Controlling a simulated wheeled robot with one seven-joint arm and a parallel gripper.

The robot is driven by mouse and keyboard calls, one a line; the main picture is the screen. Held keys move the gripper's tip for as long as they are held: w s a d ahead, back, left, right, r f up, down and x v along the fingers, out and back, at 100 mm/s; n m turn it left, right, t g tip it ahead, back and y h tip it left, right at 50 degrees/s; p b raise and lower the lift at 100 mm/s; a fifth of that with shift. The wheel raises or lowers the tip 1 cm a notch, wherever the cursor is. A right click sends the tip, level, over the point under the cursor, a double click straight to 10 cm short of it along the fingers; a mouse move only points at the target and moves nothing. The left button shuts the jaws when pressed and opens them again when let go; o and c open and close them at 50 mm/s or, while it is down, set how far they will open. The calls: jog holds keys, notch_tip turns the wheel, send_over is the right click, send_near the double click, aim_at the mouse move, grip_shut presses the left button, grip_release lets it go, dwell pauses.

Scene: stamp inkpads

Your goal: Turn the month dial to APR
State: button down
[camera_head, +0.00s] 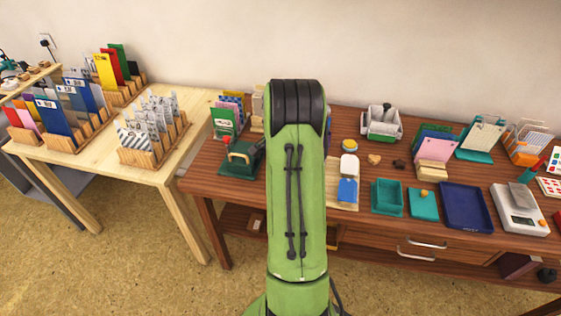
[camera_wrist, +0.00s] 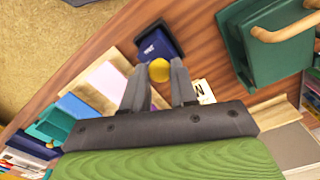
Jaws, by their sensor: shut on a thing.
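My gripper (camera_wrist: 158,69) shows in the wrist view with its two grey fingers on either side of a round yellow knob (camera_wrist: 159,71). It is shut on this knob, which I take to be the month dial. A dark blue block (camera_wrist: 157,42) with small white lettering lies just beyond the knob. I cannot read the lettering surely at this size. A white card (camera_wrist: 204,91) with a black mark lies right of the fingers. In the head view my green arm hides the gripper, the knob and the block.
In the wrist view a dark green stand (camera_wrist: 241,48) with a wooden handle is close on the right. In the head view a green press (camera_head: 240,157) stands left of my arm; a teal tray (camera_head: 375,197), a navy tray (camera_head: 446,205) and a scale (camera_head: 518,222) lie to its right.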

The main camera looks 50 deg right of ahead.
jog(key=n+p, duration=0.1)
jog(key=n, duration=0.4)
jog(key=shift+n, duration=0.3)
dwell(0.9)
jog(key=c, duration=0.9)
grip_release()
notch_tip(320, 180, up, 16)
jog(key=p, duration=0.4)
jog(key=shift+f+p, duration=0.1)
jog(key=shift+p, duration=0.2)
